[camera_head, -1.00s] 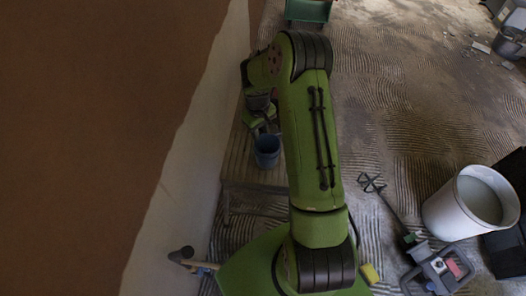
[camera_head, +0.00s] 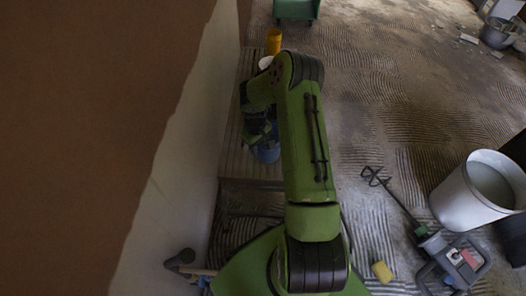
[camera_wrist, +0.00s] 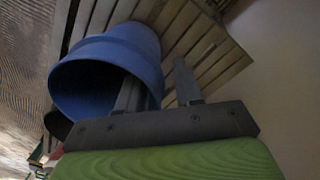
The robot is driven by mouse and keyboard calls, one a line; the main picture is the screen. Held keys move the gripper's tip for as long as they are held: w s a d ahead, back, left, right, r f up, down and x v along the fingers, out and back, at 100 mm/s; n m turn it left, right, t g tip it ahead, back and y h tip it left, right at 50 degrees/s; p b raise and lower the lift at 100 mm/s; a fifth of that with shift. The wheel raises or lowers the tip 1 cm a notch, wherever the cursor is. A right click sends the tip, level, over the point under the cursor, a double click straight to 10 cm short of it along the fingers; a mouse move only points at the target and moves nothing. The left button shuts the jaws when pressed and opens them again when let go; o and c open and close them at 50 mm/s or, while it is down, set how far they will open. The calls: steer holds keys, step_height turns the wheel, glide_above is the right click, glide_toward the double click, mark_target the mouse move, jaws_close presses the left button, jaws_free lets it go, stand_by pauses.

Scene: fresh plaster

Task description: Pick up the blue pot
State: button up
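The blue pot (camera_head: 266,153) stands on a slatted wooden platform (camera_head: 232,150) in the head view, partly hidden by my gripper (camera_head: 260,134). In the wrist view the blue pot (camera_wrist: 100,65) shows its open mouth towards the camera. My gripper (camera_wrist: 157,75) is open there. One finger reaches inside the pot's mouth and the other is outside, to the right of the wall. The pot's wall lies between them, with a visible gap to the outer finger.
A yellow container (camera_head: 273,41) and a white one (camera_head: 266,63) stand behind the pot on the platform. The plastered wall (camera_head: 180,190) rises close on the left. A white bucket (camera_head: 470,195), a mixer (camera_head: 440,260) and a yellow sponge (camera_head: 382,271) lie at right.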

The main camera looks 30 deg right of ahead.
steer(key=shift+d+f, duration=0.15)
steer(key=shift+d, duration=0.1)
jaws_close()
